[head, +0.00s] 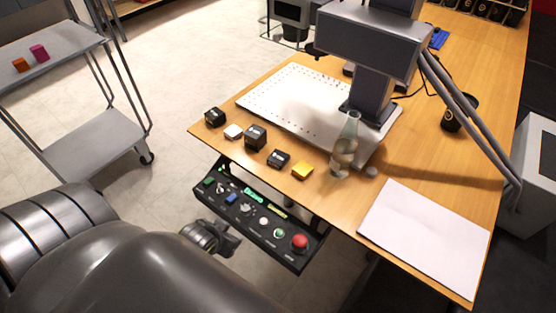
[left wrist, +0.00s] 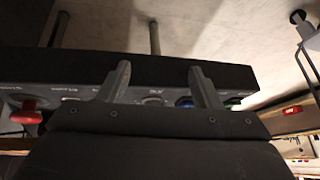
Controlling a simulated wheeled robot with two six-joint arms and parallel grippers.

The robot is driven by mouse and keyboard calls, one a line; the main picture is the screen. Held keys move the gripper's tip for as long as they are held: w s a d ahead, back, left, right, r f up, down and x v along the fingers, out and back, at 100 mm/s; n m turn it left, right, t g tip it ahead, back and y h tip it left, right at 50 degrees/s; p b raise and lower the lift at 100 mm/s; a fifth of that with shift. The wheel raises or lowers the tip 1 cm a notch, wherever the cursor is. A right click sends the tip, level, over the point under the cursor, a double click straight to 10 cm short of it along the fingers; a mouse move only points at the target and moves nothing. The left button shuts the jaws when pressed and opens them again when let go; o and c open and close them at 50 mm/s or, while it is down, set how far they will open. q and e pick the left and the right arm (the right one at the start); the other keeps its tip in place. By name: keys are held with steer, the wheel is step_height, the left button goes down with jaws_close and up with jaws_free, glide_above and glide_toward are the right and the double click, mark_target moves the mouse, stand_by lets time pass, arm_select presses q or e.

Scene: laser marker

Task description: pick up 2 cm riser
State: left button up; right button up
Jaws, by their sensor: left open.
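Dark blocks with small white labels stand in a row along the table's near left edge: a small one (head: 215,117), a taller one (head: 256,138) and a flatter one (head: 279,159). The labels are too small to read, so I cannot tell which is the 2 cm riser. My left gripper (head: 228,241) is low, just in front of the control panel (head: 240,222) and below the blocks. In the left wrist view its two fingers (left wrist: 160,70) are apart with nothing between them, the panel behind them. My right gripper does not show.
A white block (head: 233,131) and a yellow block (head: 302,171) share the row. A glass bottle (head: 345,150) stands right of them. Behind are a perforated plate (head: 290,95) and the marker's column (head: 372,95). A white sheet (head: 425,238) lies at right.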

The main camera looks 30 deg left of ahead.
arm_select(q)
steer(key=w+r+t+h, duration=0.2)
steer(key=w+r+t, duration=0.55)
steer(key=r, duration=0.55)
glide_toward(277, 158)
steer(key=w, duration=0.1)
steer(key=w+f, duration=0.1)
steer(key=w, duration=0.1)
steer(key=shift+w+f+m+b, duration=0.25)
steer(key=shift+f+m+b, duration=0.05)
steer(key=shift+f+b, duration=0.1)
steer(key=shift+x, duration=2.6)
steer(key=shift+r, duration=0.1)
steer(key=c, duration=0.8)
